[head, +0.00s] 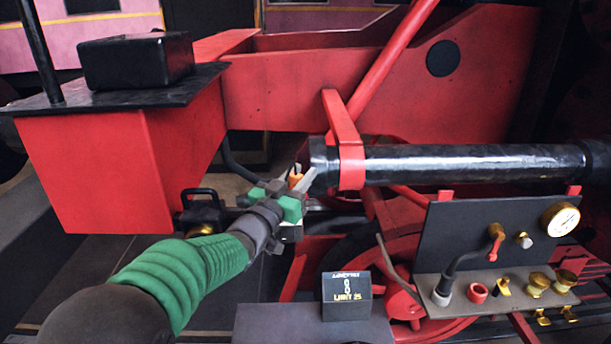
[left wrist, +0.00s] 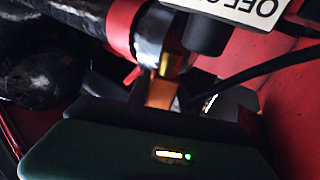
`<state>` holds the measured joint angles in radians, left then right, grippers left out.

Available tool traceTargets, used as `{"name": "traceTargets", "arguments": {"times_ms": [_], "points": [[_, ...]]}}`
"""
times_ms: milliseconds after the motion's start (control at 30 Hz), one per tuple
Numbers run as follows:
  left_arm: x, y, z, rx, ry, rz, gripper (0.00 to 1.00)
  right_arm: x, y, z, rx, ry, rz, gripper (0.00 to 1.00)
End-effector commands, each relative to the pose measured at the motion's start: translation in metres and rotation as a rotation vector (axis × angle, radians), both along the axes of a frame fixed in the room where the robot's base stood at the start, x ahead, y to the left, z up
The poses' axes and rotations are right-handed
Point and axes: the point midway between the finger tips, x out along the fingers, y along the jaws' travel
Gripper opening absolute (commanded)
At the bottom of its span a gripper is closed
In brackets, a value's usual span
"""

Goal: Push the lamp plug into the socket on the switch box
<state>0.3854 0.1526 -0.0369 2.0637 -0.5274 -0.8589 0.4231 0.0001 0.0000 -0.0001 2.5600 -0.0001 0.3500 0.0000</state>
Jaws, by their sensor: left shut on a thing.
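My left gripper (head: 302,180) is shut on an orange plug (head: 295,178), close to the left end of a long black cylinder. In the left wrist view, the plug (left wrist: 161,94) stands up from between the dark fingers. Its brass-coloured tip (left wrist: 169,66) points at a pale round part (left wrist: 155,36) beside a red edge. I cannot tell whether the tip touches that part or enters it. The switch box and socket are not clearly seen in the head view.
The black cylinder (head: 450,165) with a red bracket (head: 345,140) runs to the right. A gauge panel (head: 480,235) with brass fittings stands at lower right. A "LIMIT 25" sign (head: 346,297) sits in front. A dark cable (left wrist: 262,70) passes right of the plug.

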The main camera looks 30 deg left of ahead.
Motion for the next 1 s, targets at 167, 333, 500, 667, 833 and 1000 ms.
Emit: {"name": "traceTargets", "arguments": {"times_ms": [167,333,500,667,833,1000], "points": [[-0.002,0.005,-0.001,0.001,0.000,0.001,0.00,0.000,0.000,0.000,0.000,0.000,0.000,0.29],[-0.003,0.010,-0.002,0.000,0.000,0.000,0.00,0.000,0.000,0.000,0.000,0.000,0.000,0.29],[-0.005,0.014,-0.003,0.001,0.000,0.000,0.00,0.000,0.000,0.000,0.000,0.000,0.000,0.29],[-0.006,0.017,-0.004,0.000,0.000,0.000,0.00,0.000,0.000,0.000,0.000,0.000,0.000,0.29],[-0.006,0.017,-0.004,0.000,0.000,0.000,0.00,0.000,0.000,0.000,0.000,0.000,0.000,0.29],[-0.006,0.018,-0.006,0.000,0.000,0.000,0.00,0.000,0.000,-0.003,0.000,0.000,0.000,0.29]]}}
